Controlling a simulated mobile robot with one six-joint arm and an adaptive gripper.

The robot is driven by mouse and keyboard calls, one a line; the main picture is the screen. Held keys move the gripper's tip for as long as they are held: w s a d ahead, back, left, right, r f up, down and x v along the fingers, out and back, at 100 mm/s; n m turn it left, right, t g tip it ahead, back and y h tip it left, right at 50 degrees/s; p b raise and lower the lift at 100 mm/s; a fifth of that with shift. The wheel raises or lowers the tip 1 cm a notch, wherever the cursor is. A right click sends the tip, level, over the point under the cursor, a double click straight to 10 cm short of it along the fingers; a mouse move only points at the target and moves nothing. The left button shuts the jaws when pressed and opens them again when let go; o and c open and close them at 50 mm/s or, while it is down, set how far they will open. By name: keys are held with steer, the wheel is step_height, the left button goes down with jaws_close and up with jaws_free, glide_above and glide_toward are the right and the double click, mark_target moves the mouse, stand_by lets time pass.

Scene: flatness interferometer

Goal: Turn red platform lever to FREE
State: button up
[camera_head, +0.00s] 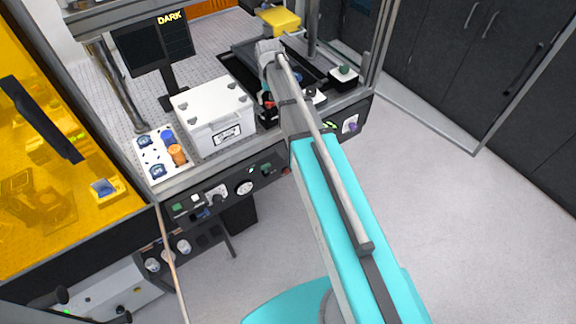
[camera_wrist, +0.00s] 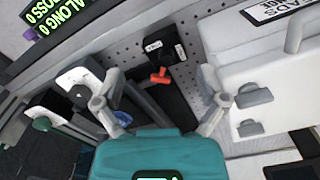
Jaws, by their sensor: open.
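The red lever (camera_wrist: 160,76) shows in the wrist view, below a small black block (camera_wrist: 165,48) with a white label too small to read. My gripper (camera_wrist: 160,103) is open, its two grey fingers spread to either side below the lever. Nothing is between the fingers, and they appear apart from the lever. In the head view a small red part (camera_head: 269,103), likely the same lever, shows just left of my arm. My arm hides much of that area, and my gripper cannot be made out clearly there.
A white lidded box (camera_head: 213,115) stands left of the lever in the head view; its handled side (camera_wrist: 265,75) is close to my right finger in the wrist view. A white-and-black fixture (camera_wrist: 80,83) is near my left finger.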

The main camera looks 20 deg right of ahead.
steer(key=s+f+b, duration=0.3)
steer(key=s+f, duration=0.1)
steer(key=s, duration=0.7)
steer(key=s+f+n+b, duration=0.1)
steer(key=s+f+b, duration=0.2)
steer(key=s, duration=0.8)
steer(key=shift+s+a+f+b, duration=0.3)
steer(key=shift+a+f+b, duration=0.05)
steer(key=shift+b, duration=0.35)
steer(key=shift+s, duration=0.1)
